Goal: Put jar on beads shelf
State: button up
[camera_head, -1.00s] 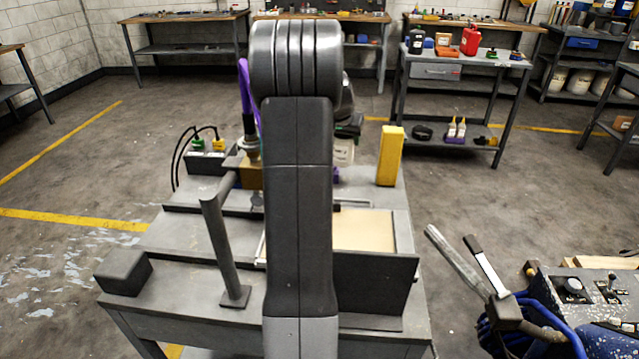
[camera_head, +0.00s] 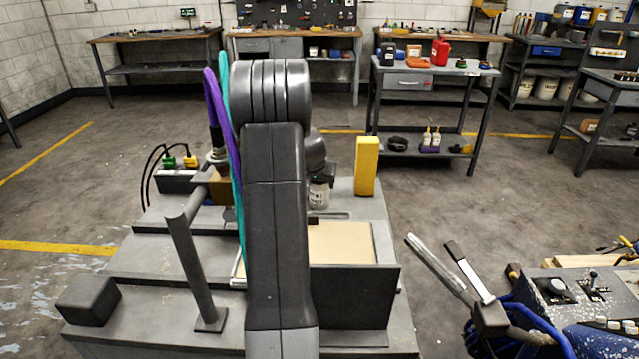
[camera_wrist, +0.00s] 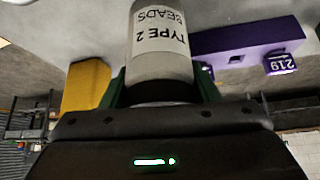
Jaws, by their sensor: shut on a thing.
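The jar (camera_wrist: 160,65) is a pale cylinder with a white label reading "TYPE 2 BEADS". The label is upside down in the wrist view. My gripper (camera_wrist: 160,88) is shut on it, with a green finger on each side. In the head view the jar (camera_head: 319,196) is small and pale, below my wrist and over the grey machine top, left of a yellow block (camera_head: 367,167). I cannot tell if it touches the surface. My arm hides part of this area. No shelf marked for beads can be made out.
A purple part (camera_wrist: 245,38) with a "219" tag (camera_wrist: 281,64) is beside the jar in the wrist view. A dark upright plate (camera_head: 352,300) and a grey post (camera_head: 190,270) stand at the machine's near side. A shelved bench (camera_head: 425,85) stands beyond open floor.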

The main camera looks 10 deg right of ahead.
jog(key=shift+f, duration=0.15)
jog(key=o, duration=1.3)
